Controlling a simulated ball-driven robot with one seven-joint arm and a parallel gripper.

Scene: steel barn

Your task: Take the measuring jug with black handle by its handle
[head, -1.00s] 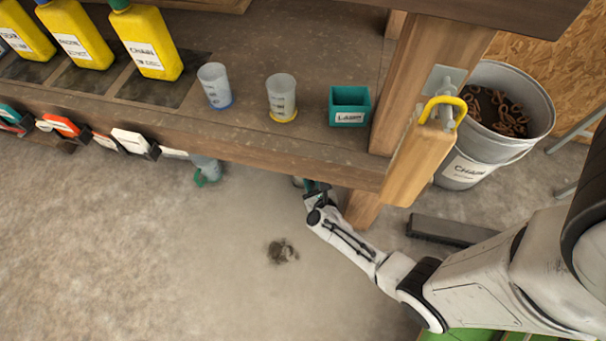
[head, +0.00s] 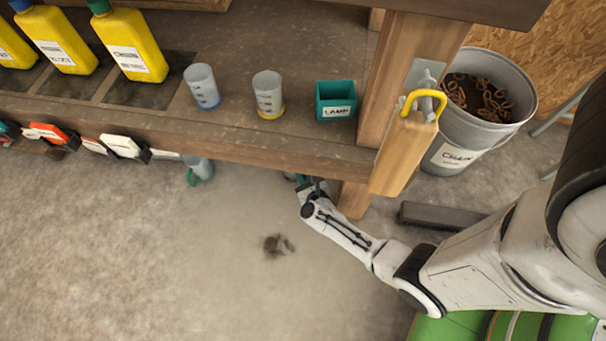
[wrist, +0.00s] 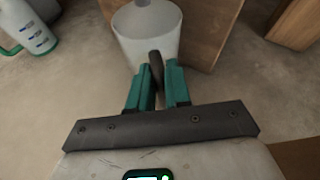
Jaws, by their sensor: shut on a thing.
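The measuring jug with black handle (wrist: 150,32) stands on the floor in the wrist view, a pale grey vessel close beyond my fingertips. Its black handle (wrist: 156,66) faces me and sits between the two teal fingers of my gripper (wrist: 160,82). The fingers are shut on the handle. In the head view my gripper (head: 308,188) reaches down under the front edge of the bench; the edge and the gripper hide nearly all of the jug there.
Another jug with a green handle (head: 199,168) stands to the left; it also shows in the wrist view (wrist: 28,27). A wooden bench leg (head: 353,200) is close on the right. The bench shelf (head: 230,140) overhangs. A metal bucket (head: 465,135) stands right. Open floor lies in front.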

